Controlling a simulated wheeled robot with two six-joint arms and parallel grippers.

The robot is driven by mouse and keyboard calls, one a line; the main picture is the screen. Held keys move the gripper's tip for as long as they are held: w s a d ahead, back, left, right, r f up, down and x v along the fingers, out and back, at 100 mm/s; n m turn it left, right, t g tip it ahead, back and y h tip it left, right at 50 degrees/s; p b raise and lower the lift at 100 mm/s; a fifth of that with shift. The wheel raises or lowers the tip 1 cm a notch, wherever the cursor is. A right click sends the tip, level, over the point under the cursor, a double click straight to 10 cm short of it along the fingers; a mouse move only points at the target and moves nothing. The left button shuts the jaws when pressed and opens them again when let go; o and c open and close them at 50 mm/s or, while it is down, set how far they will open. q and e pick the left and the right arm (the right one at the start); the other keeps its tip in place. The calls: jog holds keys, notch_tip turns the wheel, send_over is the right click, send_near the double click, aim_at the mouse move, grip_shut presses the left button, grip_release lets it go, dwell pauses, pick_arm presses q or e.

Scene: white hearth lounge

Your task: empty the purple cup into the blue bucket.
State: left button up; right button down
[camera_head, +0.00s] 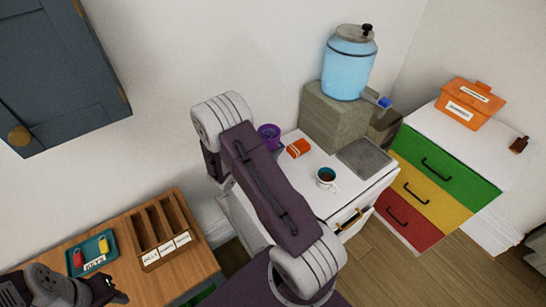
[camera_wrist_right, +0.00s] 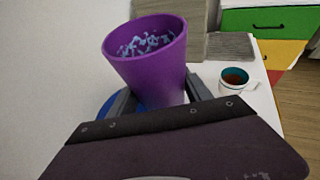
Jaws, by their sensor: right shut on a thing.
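The purple cup (camera_head: 268,135) shows beside my right forearm, at the left end of the white counter. In the right wrist view the purple cup (camera_wrist_right: 148,65) stands between the fingers of my right gripper (camera_wrist_right: 158,96), which is shut on it. Pale blue-white bits lie inside the cup. A blue thing (camera_wrist_right: 108,106) shows partly behind the cup, low on the left; I cannot tell if it is the bucket. My arm hides the right gripper in the head view. My left gripper (camera_head: 112,291) is at the lower left, far from the cup; its jaw state is unclear.
The white counter (camera_head: 312,162) also holds an orange packet (camera_head: 299,148), a white mug (camera_head: 326,180) with dark liquid, a grey mat (camera_head: 369,157), and a blue water dispenser (camera_head: 347,65) on a stone block. A wooden table (camera_head: 195,271) with a sorter and key tray is left.

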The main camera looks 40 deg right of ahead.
aim_at(274, 136)
jog(key=shift+r, duration=0.1)
notch_tip(274, 136, up, 4)
jog(key=p, duration=0.3)
dwell(0.3)
